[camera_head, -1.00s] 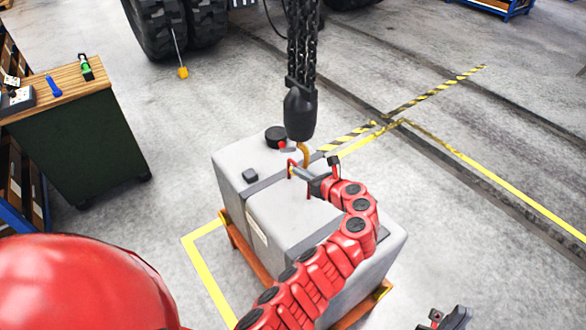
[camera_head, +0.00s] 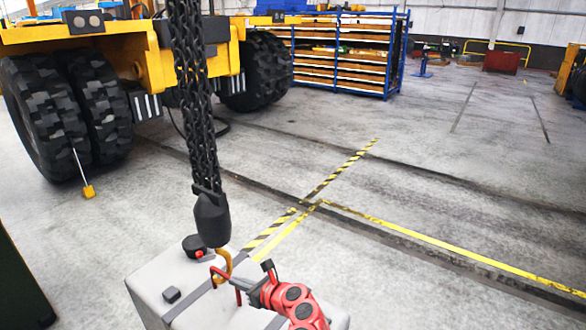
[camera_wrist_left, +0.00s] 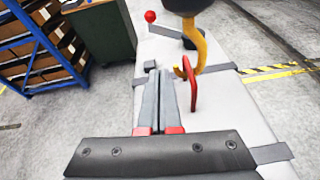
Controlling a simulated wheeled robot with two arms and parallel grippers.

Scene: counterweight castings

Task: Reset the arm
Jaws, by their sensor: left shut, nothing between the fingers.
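The grey counterweight casting (camera_head: 165,277) stands at the bottom of the head view, partly cut off; its top also shows in the wrist view (camera_wrist_left: 235,105). A yellow hook (camera_head: 223,264) hangs over it on a dark chain (camera_head: 190,90) with a black hook block (camera_head: 212,220). A red lifting eye (camera_wrist_left: 193,92) stands on the casting by the hook (camera_wrist_left: 202,55). They overlap in view; I cannot tell whether the hook is through the eye. My left gripper (camera_head: 236,281) is low over the casting beside the eye, its fingers (camera_wrist_left: 160,75) shut and empty. My right gripper is out of view.
A yellow vehicle (camera_head: 110,42) with big black tyres (camera_head: 45,115) stands at the back left. A blue rack (camera_head: 337,55) stands behind. A green cabinet (camera_wrist_left: 108,32) and blue shelving (camera_wrist_left: 38,45) are left in the wrist view. The marked floor on the right is clear.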

